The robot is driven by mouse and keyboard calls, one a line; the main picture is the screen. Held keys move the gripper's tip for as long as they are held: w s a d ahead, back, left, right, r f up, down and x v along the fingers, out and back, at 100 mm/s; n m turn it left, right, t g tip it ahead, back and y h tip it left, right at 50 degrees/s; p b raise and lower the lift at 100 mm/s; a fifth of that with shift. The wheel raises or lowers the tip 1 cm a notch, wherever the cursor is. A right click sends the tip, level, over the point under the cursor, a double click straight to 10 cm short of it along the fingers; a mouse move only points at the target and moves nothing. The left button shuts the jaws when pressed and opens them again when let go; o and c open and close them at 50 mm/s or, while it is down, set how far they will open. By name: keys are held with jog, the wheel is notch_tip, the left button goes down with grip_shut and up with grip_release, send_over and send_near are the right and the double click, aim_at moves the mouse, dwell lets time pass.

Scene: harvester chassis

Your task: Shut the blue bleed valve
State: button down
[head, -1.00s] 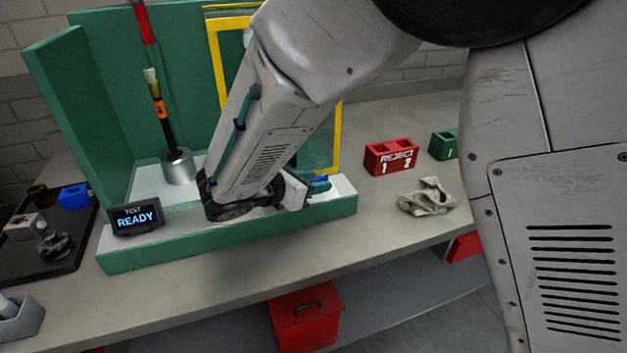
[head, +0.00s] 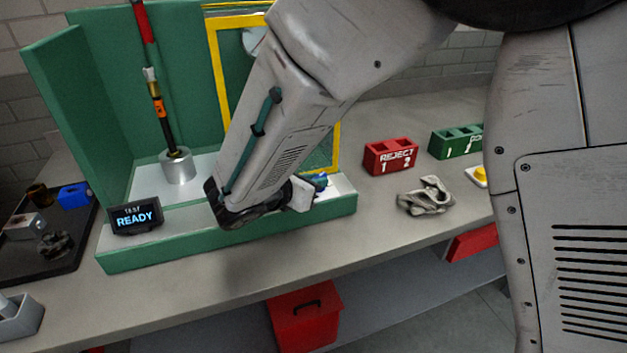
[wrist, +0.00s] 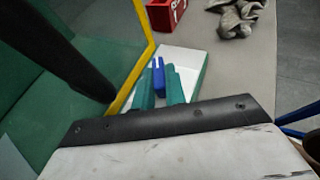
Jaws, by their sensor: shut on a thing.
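The blue bleed valve (wrist: 158,76) stands up from the white top of the test bench in the wrist view. The teal fingers of my gripper (wrist: 160,88) are on both sides of its handle, shut on it. In the head view a small part of the blue valve (head: 321,179) shows at the right end of the green-edged bench. My gripper (head: 314,186) is beside it there, partly hidden by my arm. The valve's base and its exact angle are hidden.
A yellow frame (head: 337,150) rises close beside the valve. A display (head: 136,216) reads "TEST READY". A red REJECT box (head: 391,156), a green box (head: 456,142), a crumpled cloth (head: 425,196) and a yellow button (head: 481,174) lie to the right.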

jog(key=n+t+y, duration=0.2)
jog(key=n+y, duration=0.1)
jog(key=n+t+y, duration=0.1)
jog(key=n+y, duration=0.1)
jog(key=shift+s+d, duration=0.25)
jog(key=shift+d, duration=0.15)
jog(key=n+y, duration=0.1)
jog(key=y, duration=0.1)
jog(key=n+y, duration=0.4)
jog(key=shift+d+t, duration=0.3)
jog(key=shift+t, duration=0.1)
jog(key=shift+n, duration=0.3)
jog(key=c, duration=1.4)
grip_release()
jog(key=shift+c, duration=0.2)
